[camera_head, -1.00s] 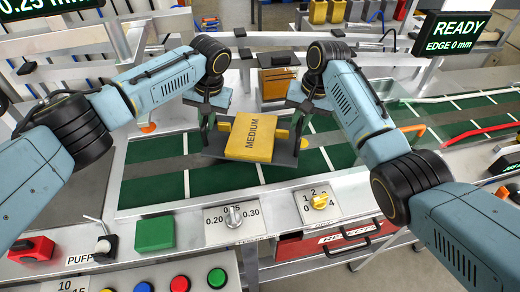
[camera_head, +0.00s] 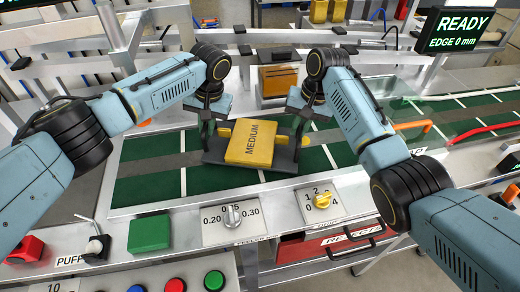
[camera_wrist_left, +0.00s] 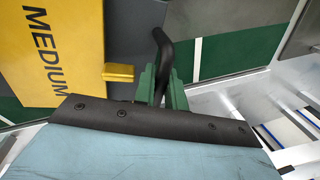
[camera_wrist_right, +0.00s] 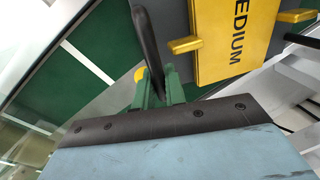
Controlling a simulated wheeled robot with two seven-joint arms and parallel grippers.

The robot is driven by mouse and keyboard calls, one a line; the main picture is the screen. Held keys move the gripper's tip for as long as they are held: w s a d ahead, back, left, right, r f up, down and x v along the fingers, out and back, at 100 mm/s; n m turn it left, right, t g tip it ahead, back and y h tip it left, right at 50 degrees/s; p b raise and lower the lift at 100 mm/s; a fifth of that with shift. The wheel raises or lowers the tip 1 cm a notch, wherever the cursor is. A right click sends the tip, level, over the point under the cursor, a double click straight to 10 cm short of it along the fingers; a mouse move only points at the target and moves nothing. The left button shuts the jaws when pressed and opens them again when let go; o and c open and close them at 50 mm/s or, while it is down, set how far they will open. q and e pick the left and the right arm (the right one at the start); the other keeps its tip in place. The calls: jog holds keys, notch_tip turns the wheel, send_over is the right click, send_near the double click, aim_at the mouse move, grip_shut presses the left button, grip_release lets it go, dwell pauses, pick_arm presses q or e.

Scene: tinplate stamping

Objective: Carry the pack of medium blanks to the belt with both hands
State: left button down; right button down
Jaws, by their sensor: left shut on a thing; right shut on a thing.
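The pack of medium blanks is a yellow block marked MEDIUM (camera_head: 250,146) lying on a dark grey carrier (camera_head: 222,157) with a black handle at each side. It is over the green belt (camera_head: 205,182); I cannot tell whether the carrier touches it. My left gripper (camera_head: 207,122) is shut on the left handle, and that handle shows between green fingers in the left wrist view (camera_wrist_left: 163,60). My right gripper (camera_head: 298,122) is shut on the right handle, also seen in the right wrist view (camera_wrist_right: 146,45). The pack looks level.
A front panel with a yellow knob (camera_head: 323,201) and a grey knob (camera_head: 233,215) runs along the belt's near edge. A green block (camera_head: 149,233) sits at its left. A READY display (camera_head: 460,27) hangs upper right.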

pick_arm(q)
jog(key=shift+f+b, duration=0.3)
jog(key=shift+f, duration=0.05)
pick_arm(e)
jog(key=shift+f, duration=0.3)
pick_arm(q)
jog(key=c, duration=1.9)
grip_release()
jog(key=shift+f, duration=0.25)
pick_arm(e)
jog(key=c, duration=1.9)
grip_release()
jog(key=shift+f, duration=0.25)
pick_arm(q)
jog(key=o, duration=0.4)
jog(key=shift+r, duration=0.15)
pick_arm(e)
jog(key=o, duration=0.4)
jog(key=shift+r, duration=0.1)
pick_arm(q)
jog(key=shift+o, duration=0.2)
pick_arm(e)
jog(key=shift+o, duration=0.2)
